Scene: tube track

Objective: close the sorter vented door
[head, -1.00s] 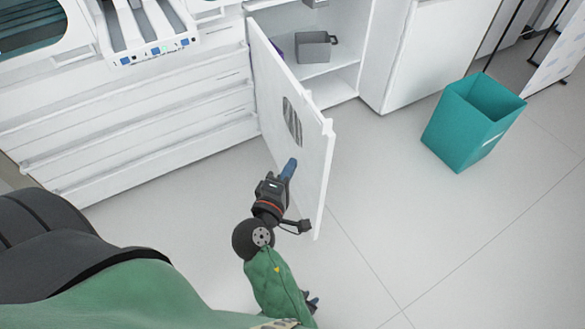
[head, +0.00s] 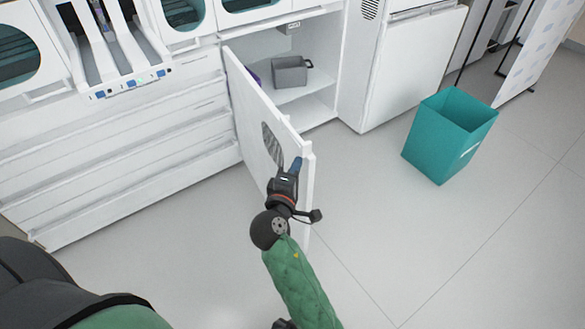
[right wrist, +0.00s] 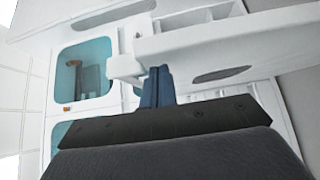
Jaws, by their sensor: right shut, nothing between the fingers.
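The white vented door (head: 262,125) stands wide open in the head view, swung out from the cabinet, with an oval vent (head: 272,146) in its face. My right gripper (head: 296,165) is shut and empty. It is at the door's outer face near the free edge; I cannot tell if it touches. In the right wrist view, the blue fingertips (right wrist: 158,86) are together beside a white edge (right wrist: 185,50) that looks like the door's. The left gripper is not in view.
The open compartment holds a grey bin (head: 290,71) on a shelf. A teal waste bin (head: 445,135) stands on the floor at the right. White drawers (head: 130,150) lie left of the door. The floor between door and waste bin is clear.

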